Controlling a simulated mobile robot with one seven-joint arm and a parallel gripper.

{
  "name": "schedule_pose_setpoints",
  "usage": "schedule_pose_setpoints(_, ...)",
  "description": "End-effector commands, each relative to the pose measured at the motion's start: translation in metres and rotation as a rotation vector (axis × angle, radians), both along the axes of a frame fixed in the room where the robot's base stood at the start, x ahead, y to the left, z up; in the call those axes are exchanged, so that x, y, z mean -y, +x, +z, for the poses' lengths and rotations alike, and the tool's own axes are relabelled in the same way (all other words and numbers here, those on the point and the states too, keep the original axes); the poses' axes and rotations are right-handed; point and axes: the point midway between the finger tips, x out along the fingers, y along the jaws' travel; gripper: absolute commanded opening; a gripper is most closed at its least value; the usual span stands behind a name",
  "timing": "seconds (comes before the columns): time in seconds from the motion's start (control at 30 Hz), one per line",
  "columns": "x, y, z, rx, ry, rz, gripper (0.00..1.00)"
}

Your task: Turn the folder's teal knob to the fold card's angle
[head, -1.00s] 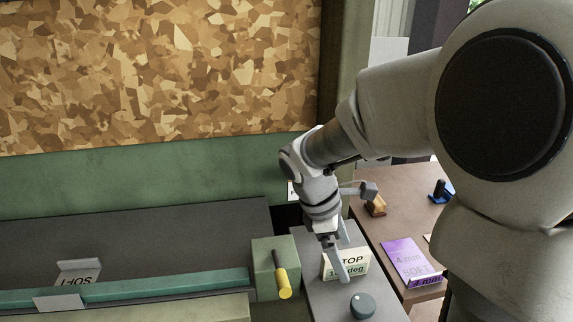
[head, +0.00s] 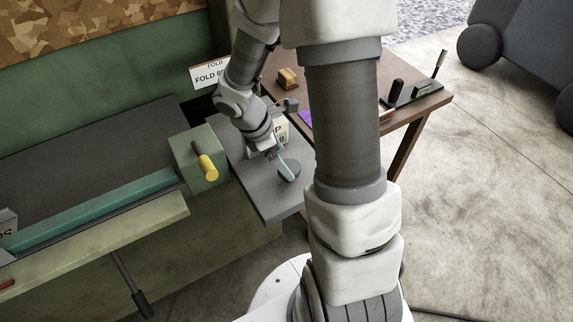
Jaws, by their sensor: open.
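The teal knob (head: 289,171) is a round dark disc on the grey side shelf (head: 262,190) of the folder. My gripper (head: 280,162) points down at the knob, with its fingers apart. One finger overlaps the knob in the picture. I cannot tell whether it touches. The pale card (head: 282,128) stands on the shelf behind the gripper, mostly hidden, and its text is not readable now.
A green block (head: 184,149) with a yellow handle (head: 207,167) stands left of the shelf. A white "FOLD" sign (head: 209,75) is behind. A brown table (head: 345,113) with an orange-brown block (head: 287,78) and dark tools is at the right. My arm hides part of it.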

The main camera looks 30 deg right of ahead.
Motion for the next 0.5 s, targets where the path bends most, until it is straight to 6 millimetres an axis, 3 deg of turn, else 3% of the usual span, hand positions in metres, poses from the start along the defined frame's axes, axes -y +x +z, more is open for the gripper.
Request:
schedule_pose_setpoints(0.2, 0.009, -0.002, -0.024, -0.001, 0.0, 0.0, 1.0)
schedule_pose_setpoints(0.5, 0.011, -0.003, -0.027, 0.0, 0.0, -0.001, 1.0)
